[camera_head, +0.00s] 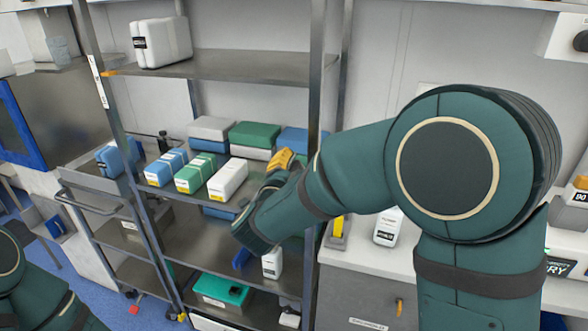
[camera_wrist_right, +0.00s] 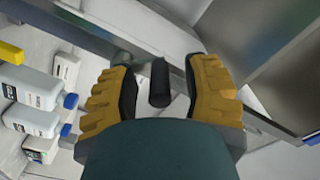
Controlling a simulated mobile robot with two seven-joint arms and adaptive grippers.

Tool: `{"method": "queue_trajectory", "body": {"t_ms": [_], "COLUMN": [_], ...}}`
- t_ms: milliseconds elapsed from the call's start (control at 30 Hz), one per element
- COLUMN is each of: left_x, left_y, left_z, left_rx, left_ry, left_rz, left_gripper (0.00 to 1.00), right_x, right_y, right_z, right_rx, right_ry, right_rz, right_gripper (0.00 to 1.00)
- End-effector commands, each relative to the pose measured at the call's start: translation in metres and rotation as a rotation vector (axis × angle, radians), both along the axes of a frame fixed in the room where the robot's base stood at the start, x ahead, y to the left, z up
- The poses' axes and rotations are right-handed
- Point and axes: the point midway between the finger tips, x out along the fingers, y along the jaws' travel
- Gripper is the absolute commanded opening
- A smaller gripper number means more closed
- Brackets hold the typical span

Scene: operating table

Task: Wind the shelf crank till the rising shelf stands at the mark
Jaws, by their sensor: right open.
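The crank's black handle (camera_wrist_right: 160,84) stands between the two yellow fingers of my right gripper (camera_wrist_right: 161,72) in the right wrist view. The fingers are open, with a gap visible on both sides of the handle. In the head view my right gripper (camera_head: 286,160) is at the rack's right front post, and the crank is hidden there. The upper grey shelf (camera_head: 235,66), which looks like the rising shelf, carries a white case (camera_head: 161,42). An orange tab (camera_head: 111,73) sits at its left front corner, near a white strip (camera_head: 97,80) on the left post. My left gripper is out of view.
Blue, green and white boxes (camera_head: 195,172) fill the middle shelf left of my right gripper. A green case (camera_head: 222,291) lies low in the rack. A counter (camera_head: 365,252) with a white bottle (camera_head: 388,227) stands to the right. Several white bottles (camera_wrist_right: 30,88) show in the wrist view.

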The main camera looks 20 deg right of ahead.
Motion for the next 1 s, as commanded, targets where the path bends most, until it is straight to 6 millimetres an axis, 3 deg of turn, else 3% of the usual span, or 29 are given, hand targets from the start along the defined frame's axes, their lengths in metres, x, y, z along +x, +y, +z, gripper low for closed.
{"method": "queue_trajectory", "body": {"t_ms": [233,267,300,400,1000], "left_x": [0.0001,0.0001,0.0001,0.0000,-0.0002], "left_y": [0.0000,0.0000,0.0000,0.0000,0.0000], "left_z": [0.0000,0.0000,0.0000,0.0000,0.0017], "left_rx": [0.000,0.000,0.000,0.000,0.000], "left_ry": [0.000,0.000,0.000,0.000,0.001], "left_rz": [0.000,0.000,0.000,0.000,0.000], "left_gripper": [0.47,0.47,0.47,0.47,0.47], "right_x": [0.0005,0.0004,0.0004,0.0003,0.0006], "right_y": [-0.0003,-0.0003,-0.0003,-0.0002,-0.0001], "right_z": [0.0000,0.0000,0.0000,0.0000,0.0002], "right_rx": [0.000,0.000,0.000,0.000,-0.015], "right_ry": [0.000,0.000,0.000,0.000,0.008], "right_rz": [0.000,0.000,0.000,0.000,-0.002], "right_gripper": [0.47,0.43,0.29,0.00,0.00]}}
